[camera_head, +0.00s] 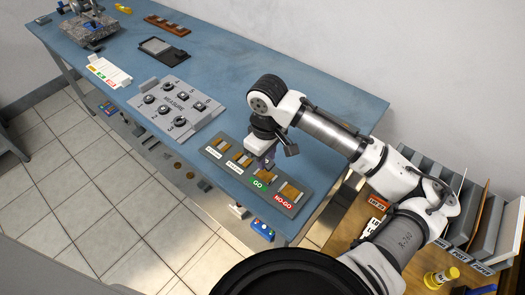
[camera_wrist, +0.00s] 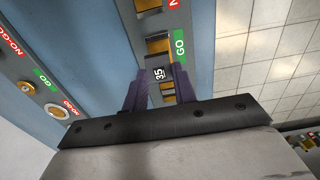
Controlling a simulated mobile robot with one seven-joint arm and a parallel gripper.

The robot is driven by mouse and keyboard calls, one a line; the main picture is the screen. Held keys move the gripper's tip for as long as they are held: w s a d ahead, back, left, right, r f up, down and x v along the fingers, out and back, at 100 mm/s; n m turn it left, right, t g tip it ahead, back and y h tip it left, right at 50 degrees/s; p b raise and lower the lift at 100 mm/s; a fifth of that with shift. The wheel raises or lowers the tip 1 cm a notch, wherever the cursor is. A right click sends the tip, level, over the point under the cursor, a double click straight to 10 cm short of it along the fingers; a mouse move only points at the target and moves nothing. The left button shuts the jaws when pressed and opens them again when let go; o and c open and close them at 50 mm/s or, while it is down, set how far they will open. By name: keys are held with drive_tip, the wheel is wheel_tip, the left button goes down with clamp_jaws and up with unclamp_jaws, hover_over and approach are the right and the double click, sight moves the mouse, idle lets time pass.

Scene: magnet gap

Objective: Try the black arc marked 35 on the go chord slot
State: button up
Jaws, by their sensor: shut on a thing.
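The grey gauge plate (camera_head: 236,170) lies near the bench's front edge, with brass-lined slots. Its GO mark (camera_head: 258,183) is green and its NO-GO mark (camera_head: 285,201) is red. In the wrist view, the GO slot (camera_wrist: 158,43) is beside the green GO mark (camera_wrist: 180,44). The black arc marked 35 (camera_wrist: 158,75) is between the purple fingers of my gripper (camera_wrist: 160,88), its white number facing the camera. My gripper (camera_head: 264,157) is shut on it, over the plate. The arc appears just short of the GO slot; contact with the plate cannot be told.
A grey MEASURE board (camera_head: 176,104) with several posts lies left of the plate. A strip with GO and NO-GO marks (camera_wrist: 40,90) shows at the wrist view's left. Blue bench top (camera_head: 225,65) is clear behind. Grey bins (camera_head: 475,215) stand at right.

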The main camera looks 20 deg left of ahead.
sight(265, 175)
drive_tip(key=shift+a, duration=0.1)
drive_tip(key=shift+f+b, duration=2)
drive_tip(key=shift+f, duration=1.05)
drive_tip(key=o, duration=1.1)
drive_tip(key=shift+c, duration=0.2)
drive_tip(key=shift+c, duration=0.4)
drive_tip(key=c, duration=0.4)
drive_tip(key=shift+r, duration=0.1)
